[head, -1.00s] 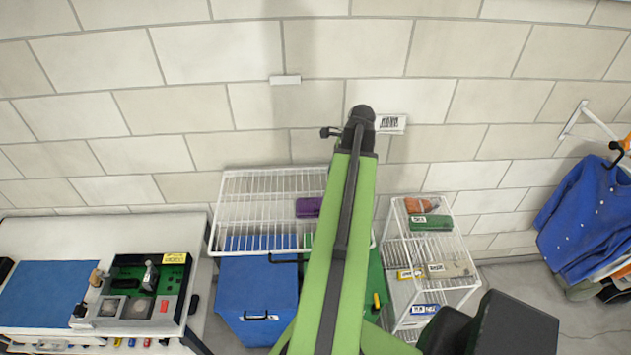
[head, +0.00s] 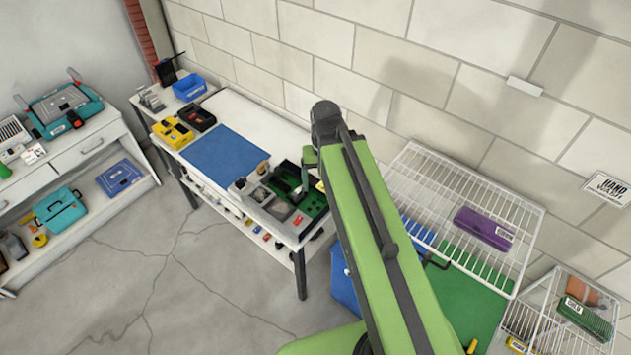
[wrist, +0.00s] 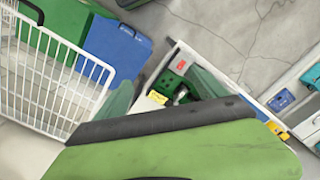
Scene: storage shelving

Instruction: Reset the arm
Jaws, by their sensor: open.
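My green arm with dark trim reaches up through the middle of the head view, its dark joint at the top in front of the wall. My gripper (wrist: 162,92) shows in the wrist view as two dull green fingertips, spread apart with nothing held between them. The rest of my gripper is hidden behind my own green and black arm link. In the head view the arm hides most of my gripper. Beyond the fingertips the wrist view shows a workbench corner and a blue bin (wrist: 117,50).
A white wire shelf (head: 425,190) with a purple case (head: 483,228) stands right of my arm. A workbench with a blue mat (head: 225,158) and a parts tray (head: 283,197) stands left. A smaller wire rack (head: 530,320) is at lower right. Open floor (head: 150,270) lies at lower left.

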